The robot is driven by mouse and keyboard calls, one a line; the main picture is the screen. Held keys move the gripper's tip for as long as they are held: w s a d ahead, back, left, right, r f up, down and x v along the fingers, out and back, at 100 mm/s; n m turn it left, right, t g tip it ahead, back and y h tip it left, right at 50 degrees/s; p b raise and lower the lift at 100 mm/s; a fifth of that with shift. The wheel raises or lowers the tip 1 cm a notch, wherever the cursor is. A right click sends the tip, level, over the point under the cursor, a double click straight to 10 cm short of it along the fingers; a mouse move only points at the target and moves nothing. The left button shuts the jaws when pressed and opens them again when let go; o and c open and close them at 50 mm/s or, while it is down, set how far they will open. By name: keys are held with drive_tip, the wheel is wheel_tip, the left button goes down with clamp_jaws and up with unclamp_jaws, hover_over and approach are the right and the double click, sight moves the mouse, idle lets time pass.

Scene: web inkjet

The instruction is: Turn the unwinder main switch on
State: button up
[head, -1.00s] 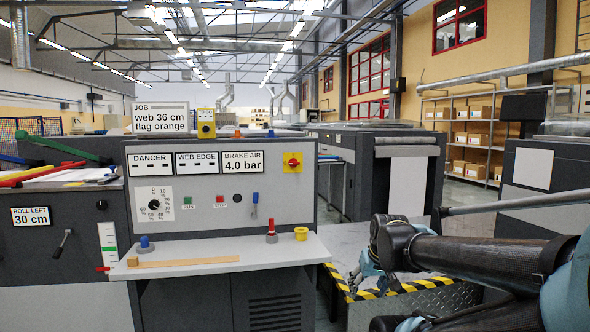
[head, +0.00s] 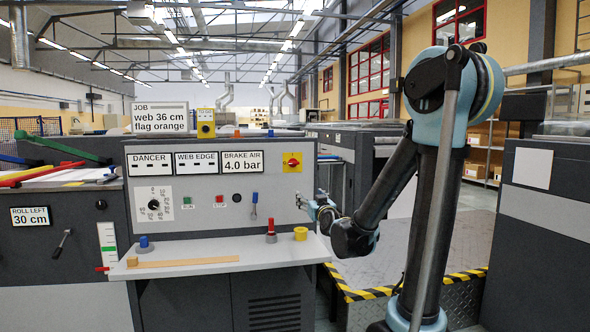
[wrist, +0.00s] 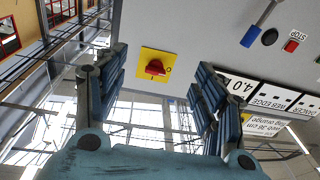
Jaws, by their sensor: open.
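The main switch is a red rotary knob (head: 292,160) on a yellow square plate, at the right end of the grey console's upright face (head: 285,205). In the wrist view the red knob (wrist: 155,68) shows between my two fingers, farther off than they are, with small O and I marks on its plate. The picture there is turned over. The knob's bar lies roughly crosswise in that view; which mark it points to I cannot tell surely. My gripper (head: 301,200) is open and empty, below and slightly right of the switch in the head view, apart from it.
A blue lever (head: 254,204) and a red stop button (head: 220,199) sit left of the switch. DANCER and WEB EDGE displays show dashes.

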wheel_tip(320, 180, up, 2)
drive_tip(key=w+a+t, duration=0.1)
drive_tip(key=a+t, duration=0.1)
drive_tip(key=m+t, duration=0.1)
drive_tip(key=t, duration=0.1)
approach(294, 164)
drive_tip(key=x, duration=0.9)
drive_tip(key=shift+w, duration=0.2)
drive_tip(key=c, duration=1.1)
drive_tip(key=shift+o, duration=0.2)
drive_tip(key=shift+d, duration=0.15)
